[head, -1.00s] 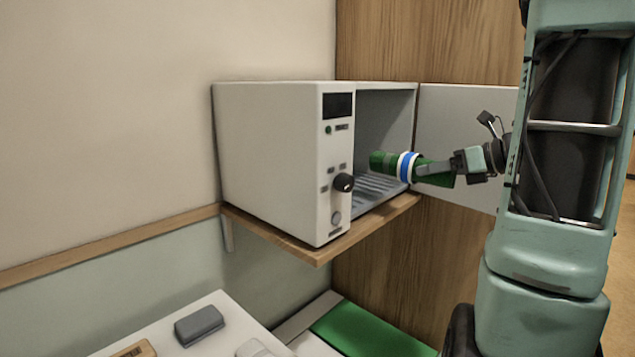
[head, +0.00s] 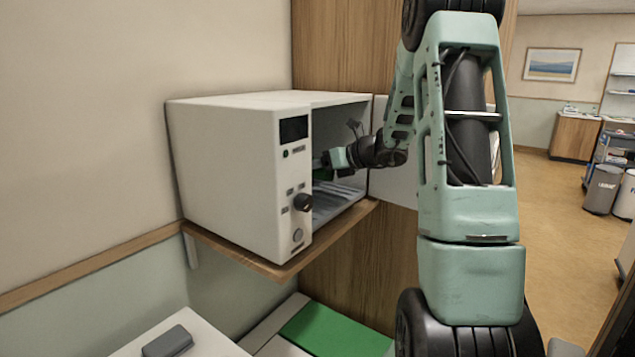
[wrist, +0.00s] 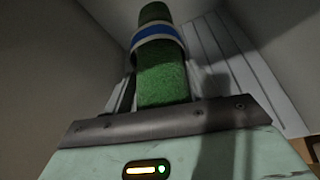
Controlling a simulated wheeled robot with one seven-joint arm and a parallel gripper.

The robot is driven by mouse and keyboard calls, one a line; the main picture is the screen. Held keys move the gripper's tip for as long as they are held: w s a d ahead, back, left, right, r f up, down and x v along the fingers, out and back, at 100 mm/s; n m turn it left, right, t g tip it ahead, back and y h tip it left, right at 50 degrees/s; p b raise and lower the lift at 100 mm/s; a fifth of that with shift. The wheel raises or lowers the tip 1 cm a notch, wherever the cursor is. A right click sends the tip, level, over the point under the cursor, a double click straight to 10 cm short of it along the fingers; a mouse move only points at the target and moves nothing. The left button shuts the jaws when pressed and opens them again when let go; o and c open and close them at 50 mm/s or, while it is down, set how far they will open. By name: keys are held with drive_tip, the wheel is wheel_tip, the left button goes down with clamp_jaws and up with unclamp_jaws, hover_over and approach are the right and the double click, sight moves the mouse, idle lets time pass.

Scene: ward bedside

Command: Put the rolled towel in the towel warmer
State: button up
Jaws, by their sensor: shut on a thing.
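The rolled towel (wrist: 162,80) is green with a blue and white band. In the wrist view it stretches ahead of my gripper (wrist: 160,112), inside the warmer's cavity. My gripper is shut on it. In the head view my gripper (head: 325,162) reaches through the open front of the towel warmer (head: 225,170), and only a little green of the towel (head: 322,174) shows. The warmer is a white box with a dark display and a black knob. Its door (head: 395,180) stands open to the right, partly behind my arm. The slatted rack (wrist: 235,65) lies on the cavity floor. Whether the towel touches it, I cannot tell.
The warmer stands on a wooden wall shelf (head: 285,268). Below are a white surface with a grey object (head: 167,342) and a green panel (head: 335,330). A wooden panel rises behind the warmer. Open floor (head: 560,230) lies to the right, with bins beyond.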

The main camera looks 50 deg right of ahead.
wheel_tip(320, 180, down, 5)
drive_tip(key=shift+s+f+p, duration=0.1)
drive_tip(key=shift+s+p, duration=0.05)
drive_tip(key=shift+p, duration=0.5)
drive_tip(key=shift+w+f+p, duration=0.2)
drive_tip(key=shift+f+p, duration=0.15)
drive_tip(key=shift+f, duration=0.1)
drive_tip(key=o, duration=1)
drive_tip(key=shift+s, duration=0.1)
drive_tip(key=b+v, duration=0.3)
drive_tip(key=v, duration=0.9)
